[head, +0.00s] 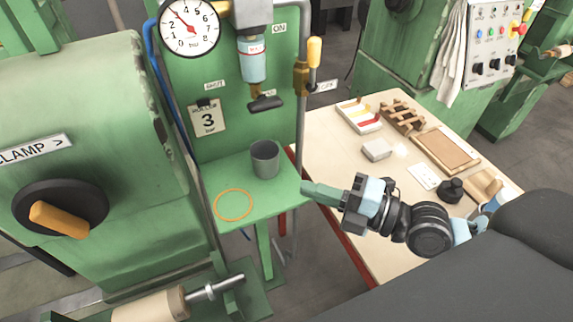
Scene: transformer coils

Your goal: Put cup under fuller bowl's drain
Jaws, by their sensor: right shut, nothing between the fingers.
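A grey cup (265,159) stands upright on the green shelf (215,178), toward its back right. An orange ring (234,205) is marked on the shelf to the left of and in front of the cup. A clear bluish bowl (253,62) with a red-lettered label hangs on the green panel above. A dark drain piece (266,103) sits below it, above the cup. Only this one bowl shows clearly; its fill level is hard to tell. My right gripper (309,189) is shut and empty at the shelf's right edge, apart from the cup. My left gripper is out of view.
A pressure gauge (190,27) and a card reading 3 bar (208,118) are on the panel. A valve with an orange handle (314,52) stands by the right post. A cream table (330,135) holds trays and small parts at right. A green clamp machine (85,110) stands left.

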